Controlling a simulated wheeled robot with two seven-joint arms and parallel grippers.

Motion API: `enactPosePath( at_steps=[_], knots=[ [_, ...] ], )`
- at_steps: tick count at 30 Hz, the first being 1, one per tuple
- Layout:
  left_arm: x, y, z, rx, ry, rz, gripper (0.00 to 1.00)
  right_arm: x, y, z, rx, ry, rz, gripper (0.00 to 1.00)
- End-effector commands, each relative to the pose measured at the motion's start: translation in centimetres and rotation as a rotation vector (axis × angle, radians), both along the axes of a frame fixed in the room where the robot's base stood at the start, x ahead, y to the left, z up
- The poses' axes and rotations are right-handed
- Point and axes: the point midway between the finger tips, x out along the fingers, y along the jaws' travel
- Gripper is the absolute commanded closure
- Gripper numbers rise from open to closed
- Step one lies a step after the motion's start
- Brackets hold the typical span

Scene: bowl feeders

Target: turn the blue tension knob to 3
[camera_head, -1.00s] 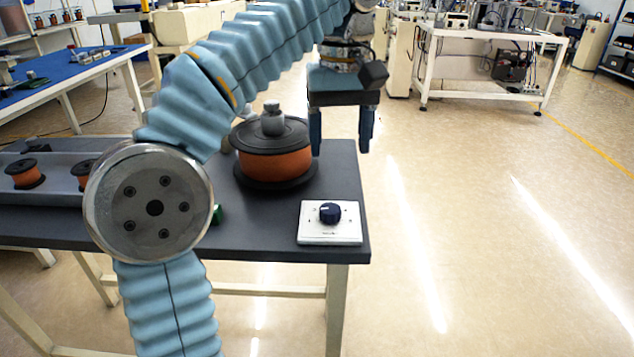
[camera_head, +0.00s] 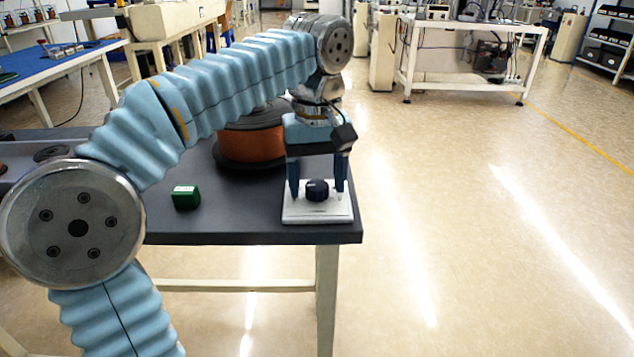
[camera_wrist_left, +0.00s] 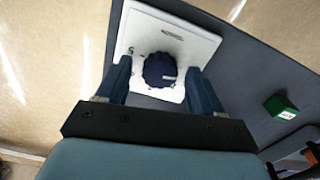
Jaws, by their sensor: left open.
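The blue tension knob (camera_head: 317,190) is a dark blue ribbed dial on a white plate (camera_head: 318,216), near the table's front right corner. In the left wrist view the knob (camera_wrist_left: 160,69) shows a pale pointer mark on its right side; the marks on the plate (camera_wrist_left: 140,22) are too small to read. My left gripper (camera_head: 318,194) points down over the plate, open, with one blue finger on each side of the knob. In the left wrist view its fingers (camera_wrist_left: 160,82) stand apart from the knob, with gaps showing. My right gripper is not in view.
A large orange spool (camera_head: 250,146) with black flanges stands behind the plate, partly hidden by my arm. A small green block (camera_head: 186,198) lies to the left on the dark table (camera_head: 240,225). Open floor lies right of the table.

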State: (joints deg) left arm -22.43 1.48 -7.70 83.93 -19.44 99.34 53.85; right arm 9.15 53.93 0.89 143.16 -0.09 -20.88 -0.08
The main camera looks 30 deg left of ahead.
Motion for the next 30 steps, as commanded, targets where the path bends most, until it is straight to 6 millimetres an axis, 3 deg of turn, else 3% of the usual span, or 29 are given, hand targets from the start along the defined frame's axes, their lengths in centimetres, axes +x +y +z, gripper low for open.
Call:
enactPosePath(
  at_steps=[8,18,30],
  knots=[
    [0.01,-0.01,-0.09,0.0,0.0,0.0,0.36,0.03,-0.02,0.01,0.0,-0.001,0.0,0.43],
    [0.01,-0.01,-0.08,0.0,0.0,0.0,0.88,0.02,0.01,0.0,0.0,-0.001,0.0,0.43],
    [-0.01,0.02,0.14,0.001,0.001,-0.077,0.89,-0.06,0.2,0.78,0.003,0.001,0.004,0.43]
  ],
)
